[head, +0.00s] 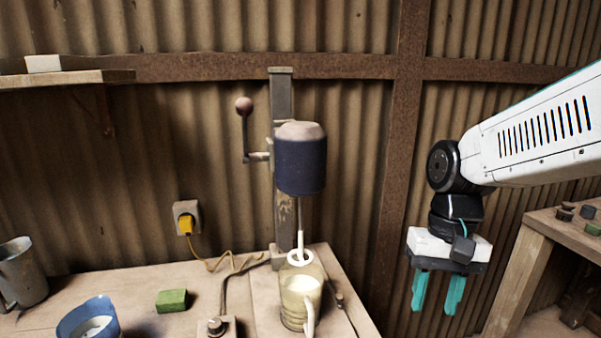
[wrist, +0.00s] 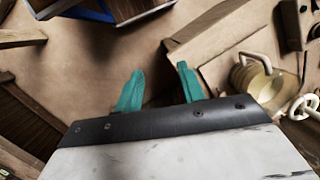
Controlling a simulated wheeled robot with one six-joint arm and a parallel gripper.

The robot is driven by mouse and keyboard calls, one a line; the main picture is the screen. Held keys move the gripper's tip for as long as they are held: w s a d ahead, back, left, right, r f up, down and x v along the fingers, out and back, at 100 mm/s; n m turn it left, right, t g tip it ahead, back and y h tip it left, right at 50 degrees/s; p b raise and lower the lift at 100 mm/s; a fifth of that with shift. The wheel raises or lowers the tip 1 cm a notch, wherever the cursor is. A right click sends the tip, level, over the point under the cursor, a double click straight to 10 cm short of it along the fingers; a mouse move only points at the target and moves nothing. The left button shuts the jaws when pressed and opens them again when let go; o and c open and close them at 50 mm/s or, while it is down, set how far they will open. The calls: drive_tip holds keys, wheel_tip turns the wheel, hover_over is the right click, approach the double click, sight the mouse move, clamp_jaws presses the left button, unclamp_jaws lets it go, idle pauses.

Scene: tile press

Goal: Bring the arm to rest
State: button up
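My gripper (head: 437,292) hangs at the right in the head view, its teal fingers pointing down, apart from each other with nothing between them. It is clear of the bench and to the right of the press. In the wrist view the two teal fingertips (wrist: 158,81) are also apart and empty. My white arm reaches in from the right edge above it.
The press (head: 301,160) with its crank stands on the wooden bench (head: 130,272), a glass mug (head: 299,301) below it. A blue bowl (head: 88,318), green block (head: 172,300) and metal jug (head: 20,273) are left. Another table (head: 545,250) stands right of my gripper.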

drive_tip(key=s+d+r+t, duration=0.1)
drive_tip(key=s+d+r, duration=0.1)
drive_tip(key=s, duration=0.4)
drive_tip(key=s+d+r+n+t+h, duration=0.1)
drive_tip(key=s+d+t, duration=0.1)
drive_tip(key=s, duration=0.4)
drive_tip(key=shift+d+r+t, duration=0.3)
drive_tip(key=shift+d+r, duration=0.1)
drive_tip(key=shift+d, duration=0.1)
